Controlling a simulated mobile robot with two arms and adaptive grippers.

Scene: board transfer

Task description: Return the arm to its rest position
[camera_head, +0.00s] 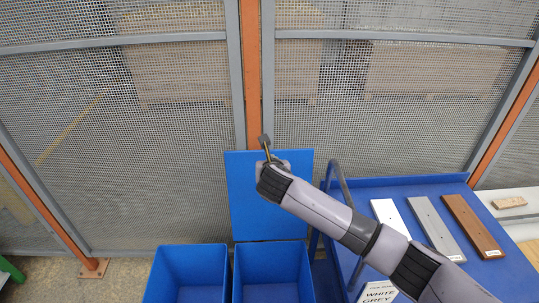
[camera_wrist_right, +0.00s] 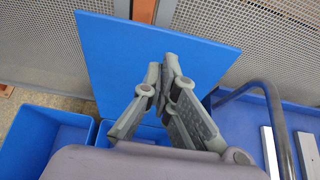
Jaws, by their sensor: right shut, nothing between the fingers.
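My right arm (camera_head: 340,220) comes in from the lower right and reaches up to the middle of the head view. My right gripper (camera_head: 266,149) is at its far end, in front of an upright blue panel (camera_head: 248,215) and near that panel's top edge. In the right wrist view the fingers of the right gripper (camera_wrist_right: 168,78) are together with nothing between them, and the blue panel (camera_wrist_right: 105,60) stands behind them. I cannot tell whether they touch it. My left gripper is in neither view.
Two open blue bins (camera_head: 190,270) stand below the panel. A blue cart (camera_head: 345,190) at right carries white (camera_head: 391,220), grey (camera_head: 435,228) and brown (camera_head: 473,226) boards, with a printed card (camera_head: 378,293) near my arm. Mesh fencing with an orange post (camera_head: 252,70) closes off the back.

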